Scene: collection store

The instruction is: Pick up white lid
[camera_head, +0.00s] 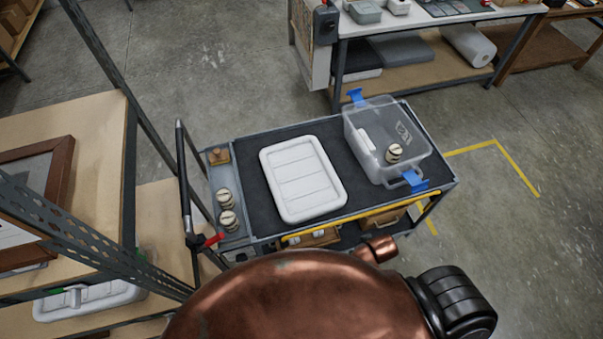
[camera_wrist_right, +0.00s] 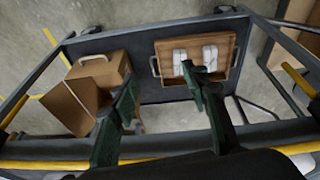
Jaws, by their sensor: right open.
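The white lid (camera_head: 303,178) lies flat on the dark top of a cart (camera_head: 245,155) in the head view. It is a rounded rectangle with shallow ridged panels, and nothing rests on it. A clear bin (camera_head: 358,150) with blue latches stands to its right. My right gripper (camera_wrist_right: 159,78) shows only in the right wrist view, with its two dark green fingers apart and nothing between them. It points towards the cart's lower shelf, and I cannot clearly make out the lid there. My left gripper is in neither view.
Two cream-banded round pieces (camera_head: 227,208) stand at the cart's left end; another (camera_head: 393,153) shows within the bin. The lower shelf holds a cardboard box (camera_wrist_right: 104,68) and a wooden tray (camera_wrist_right: 222,47) with white items. A yellow rail (camera_head: 360,214) edges the cart. Shelving stands left.

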